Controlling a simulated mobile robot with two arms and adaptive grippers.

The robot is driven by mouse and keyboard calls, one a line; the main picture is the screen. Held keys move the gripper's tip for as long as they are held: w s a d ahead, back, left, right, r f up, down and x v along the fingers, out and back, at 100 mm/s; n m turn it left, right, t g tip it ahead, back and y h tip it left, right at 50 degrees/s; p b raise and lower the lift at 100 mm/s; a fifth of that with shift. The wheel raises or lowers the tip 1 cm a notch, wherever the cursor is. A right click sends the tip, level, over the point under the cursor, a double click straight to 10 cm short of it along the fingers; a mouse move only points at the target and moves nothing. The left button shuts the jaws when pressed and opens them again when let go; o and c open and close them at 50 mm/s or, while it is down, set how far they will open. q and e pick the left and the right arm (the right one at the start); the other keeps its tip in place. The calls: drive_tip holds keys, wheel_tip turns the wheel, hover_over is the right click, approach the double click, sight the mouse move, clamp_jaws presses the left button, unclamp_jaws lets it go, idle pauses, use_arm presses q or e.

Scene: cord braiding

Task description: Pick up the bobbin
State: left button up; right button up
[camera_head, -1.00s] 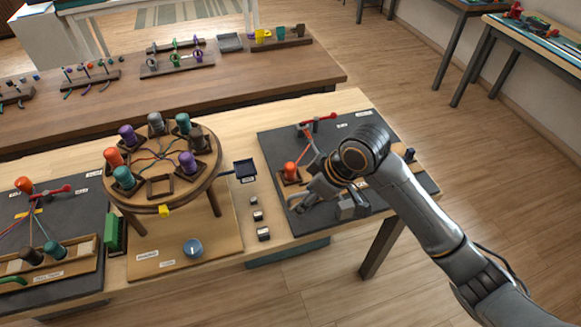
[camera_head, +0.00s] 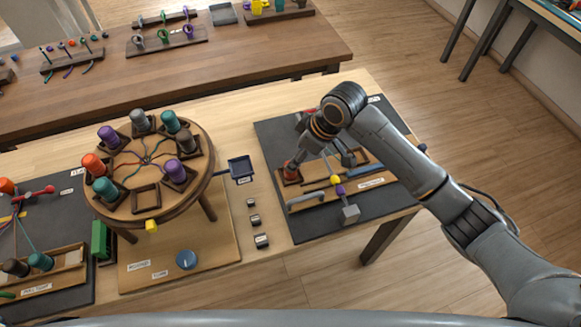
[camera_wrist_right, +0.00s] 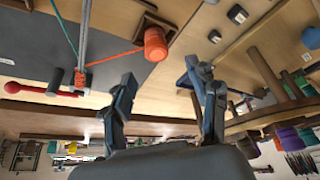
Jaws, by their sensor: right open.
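An orange bobbin (camera_head: 291,171) stands in a small wooden holder at the left of the right-hand dark mat (camera_head: 268,140). In the head view my right gripper (camera_head: 298,157) is right over or beside it and partly hides it. In the right wrist view the orange bobbin (camera_wrist_right: 155,44) shows beyond the fingertips, with an orange cord running from it. My right gripper (camera_wrist_right: 163,74) is open, its two fingers apart, with nothing between them. I cannot tell whether a finger touches the bobbin. My left gripper is not in view.
A round wooden braiding stand (camera_head: 140,212) with several coloured bobbins is to the left. A small dark blue tray (camera_head: 241,168) and several small dark blocks lie between it and the mat. A wooden rail and a grey handle (camera_head: 305,200) lie in front of the bobbin.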

drive_tip(key=shift+x, duration=1.05)
drive_tip(key=shift+p+x, duration=0.65)
drive_tip(key=shift+x, duration=0.6)
drive_tip(key=shift+d+x, duration=0.2)
drive_tip(key=shift+x, duration=0.9)
drive_tip(key=shift+w+a+f, duration=0.1)
drive_tip(key=shift+w+f, duration=0.05)
drive_tip(key=shift+f, duration=0.25)
drive_tip(key=shift+c, duration=0.5)
clamp_jaws()
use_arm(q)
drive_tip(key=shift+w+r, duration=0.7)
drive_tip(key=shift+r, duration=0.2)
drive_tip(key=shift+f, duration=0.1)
use_arm(e)
drive_tip(key=shift+r, duration=0.15)
